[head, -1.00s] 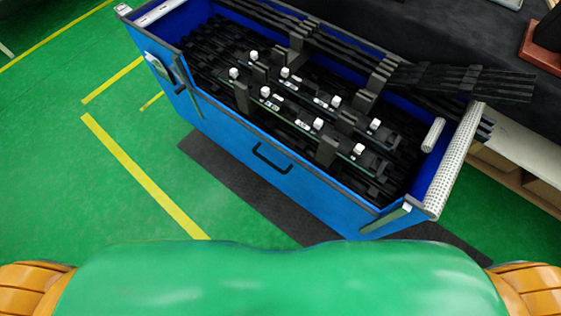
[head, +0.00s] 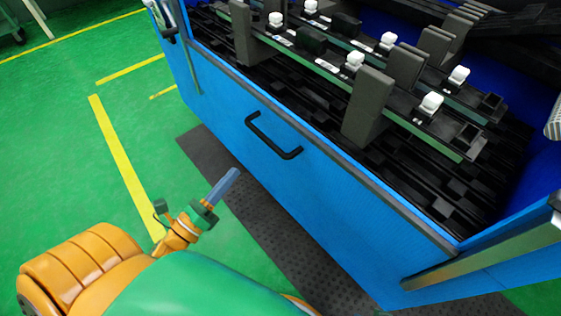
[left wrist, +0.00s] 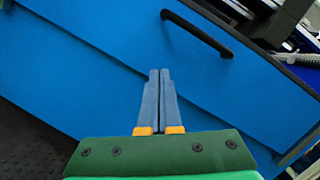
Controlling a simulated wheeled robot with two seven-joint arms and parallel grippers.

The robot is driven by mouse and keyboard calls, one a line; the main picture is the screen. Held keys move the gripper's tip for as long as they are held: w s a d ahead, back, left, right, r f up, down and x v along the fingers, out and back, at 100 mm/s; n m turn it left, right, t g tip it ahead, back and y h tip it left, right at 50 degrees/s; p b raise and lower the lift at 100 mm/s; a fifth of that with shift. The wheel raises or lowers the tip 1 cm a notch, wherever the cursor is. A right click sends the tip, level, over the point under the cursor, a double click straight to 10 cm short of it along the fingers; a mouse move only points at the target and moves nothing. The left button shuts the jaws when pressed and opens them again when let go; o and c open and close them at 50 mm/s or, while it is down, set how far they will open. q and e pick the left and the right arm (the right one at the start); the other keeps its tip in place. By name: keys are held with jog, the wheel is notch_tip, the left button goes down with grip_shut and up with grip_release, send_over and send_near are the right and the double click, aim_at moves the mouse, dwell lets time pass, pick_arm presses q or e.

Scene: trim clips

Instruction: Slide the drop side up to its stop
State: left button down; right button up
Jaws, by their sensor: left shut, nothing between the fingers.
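The drop side is the blue front panel (head: 330,205) of a large blue crate, with a black bar handle (head: 272,140) on it. In the left wrist view the blue panel (left wrist: 90,55) fills most of the picture, and the handle (left wrist: 197,33) lies ahead and to the right of the fingertips. My left gripper (head: 226,182) is low and to the left of the handle, apart from it. Its blue-grey fingers (left wrist: 159,88) are together and empty. My right gripper is not in view.
Inside the crate, black trim pieces and rails with white clips (head: 388,41) stand behind the panel. A metal upright (head: 480,258) is at the panel's right end. A dark mat (head: 262,235) lies on the green floor, which is open at left.

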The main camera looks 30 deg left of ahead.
pick_arm(q)
jog(key=w+m, duration=0.1)
send_near(262, 119)
jog(key=shift+h, duration=0.4)
jog(key=w+d, duration=0.1)
jog(key=w+d+f, duration=0.1)
jog(key=w, duration=0.1)
jog(key=w+d+f, duration=0.1)
jog(key=w, duration=0.1)
jog(key=shift+f+p, duration=0.2)
jog(key=shift+p, duration=0.2)
jog(key=shift+w+a+r+p, duration=0.1)
jog(key=shift+a+r+p, duration=0.25)
jog(key=shift+r, duration=0.25)
jog(key=shift+w+a+r+p, duration=0.1)
jog(key=shift+a+r+p, duration=0.25)
jog(key=shift+r, duration=0.3)
jog(key=shift+a+r, duration=0.35)
jog(key=shift+r, duration=0.05)
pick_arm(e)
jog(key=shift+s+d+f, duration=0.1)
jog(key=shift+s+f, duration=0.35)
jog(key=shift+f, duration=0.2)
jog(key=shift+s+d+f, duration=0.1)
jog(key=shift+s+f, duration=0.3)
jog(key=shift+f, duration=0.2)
